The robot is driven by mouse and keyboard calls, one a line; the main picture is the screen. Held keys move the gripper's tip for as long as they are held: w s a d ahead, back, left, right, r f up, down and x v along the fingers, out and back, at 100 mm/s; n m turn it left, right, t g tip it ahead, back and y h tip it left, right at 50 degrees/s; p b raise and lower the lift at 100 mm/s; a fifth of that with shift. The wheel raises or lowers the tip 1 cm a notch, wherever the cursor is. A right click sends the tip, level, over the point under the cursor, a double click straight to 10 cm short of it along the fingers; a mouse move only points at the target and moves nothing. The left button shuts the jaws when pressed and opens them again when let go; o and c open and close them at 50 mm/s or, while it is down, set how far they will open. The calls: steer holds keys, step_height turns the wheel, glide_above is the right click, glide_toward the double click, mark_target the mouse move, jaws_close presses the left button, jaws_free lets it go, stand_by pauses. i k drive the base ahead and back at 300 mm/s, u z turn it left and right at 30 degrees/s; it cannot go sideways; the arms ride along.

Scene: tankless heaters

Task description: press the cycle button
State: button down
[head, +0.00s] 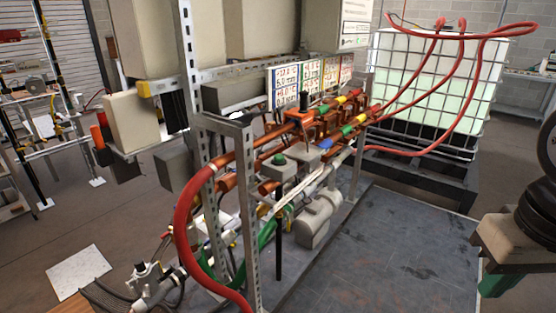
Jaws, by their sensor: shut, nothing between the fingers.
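A green round button (279,160) sits on top of a small grey box (281,170), in the middle of the head view. A dark post stands below the box. The box is in front of the copper and white pipes of the heater rack. No label on the button can be read, so I cannot confirm that it is the cycle button. I cannot make out my gripper in the head view, so its distance from the button is not shown.
A metal frame (248,215) and a thick red hose (186,215) stand left of the button. Coloured-banded pipes run behind it. A caged white tank (430,75) stands at back right. Dark floor plates (390,245) at right front are clear.

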mark_target(278, 158)
steer(key=u, duration=0.3)
steer(key=i, duration=1.1)
steer(key=z, duration=0.15)
